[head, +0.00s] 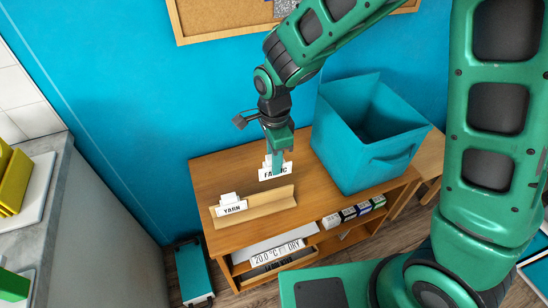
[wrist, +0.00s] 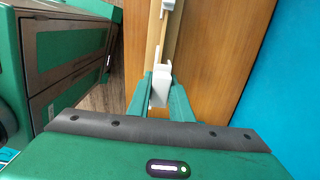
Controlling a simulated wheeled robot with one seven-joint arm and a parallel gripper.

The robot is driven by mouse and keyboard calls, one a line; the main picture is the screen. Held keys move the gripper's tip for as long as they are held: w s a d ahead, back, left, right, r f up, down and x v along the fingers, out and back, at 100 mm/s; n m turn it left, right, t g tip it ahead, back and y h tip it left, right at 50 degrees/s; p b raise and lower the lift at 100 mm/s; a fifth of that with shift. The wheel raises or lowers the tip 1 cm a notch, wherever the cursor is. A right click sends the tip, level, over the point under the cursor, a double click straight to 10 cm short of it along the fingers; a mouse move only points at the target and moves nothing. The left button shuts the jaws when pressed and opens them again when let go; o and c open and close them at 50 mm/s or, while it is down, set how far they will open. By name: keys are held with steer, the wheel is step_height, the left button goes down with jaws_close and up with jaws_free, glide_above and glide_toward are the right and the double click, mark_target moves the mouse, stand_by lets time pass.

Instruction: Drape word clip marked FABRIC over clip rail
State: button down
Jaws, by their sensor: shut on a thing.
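The white word clip marked FABRIC (head: 270,175) is held in my gripper (head: 277,157), its lettering partly covered by a finger in the head view. In the wrist view my gripper (wrist: 160,92) is shut on the white clip (wrist: 160,84), which sits between the two green fingers. The wooden clip rail (head: 270,203) lies on the cabinet top. The held clip shows just behind the rail's right end in the head view and appears above it. A white clip marked YARN (head: 232,208) sits on the rail's left end.
A blue fabric bin (head: 345,150) stands close to the right of my gripper on the wooden cabinet (head: 212,180). The cabinet top left of the held clip is clear. Below are a shelf and a drawer with a sign (head: 279,252). A blue wall is behind.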

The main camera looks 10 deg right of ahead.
glide_above(274, 190)
steer(key=shift+f, duration=3)
steer(key=shift+f, duration=0.1)
steer(key=shift+f, duration=0.25)
steer(key=shift+f, duration=0.15)
steer(key=shift+d+f, duration=0.1)
steer(key=shift+f, duration=0.95)
steer(key=shift+f, duration=0.1)
steer(key=shift+f, duration=0.45)
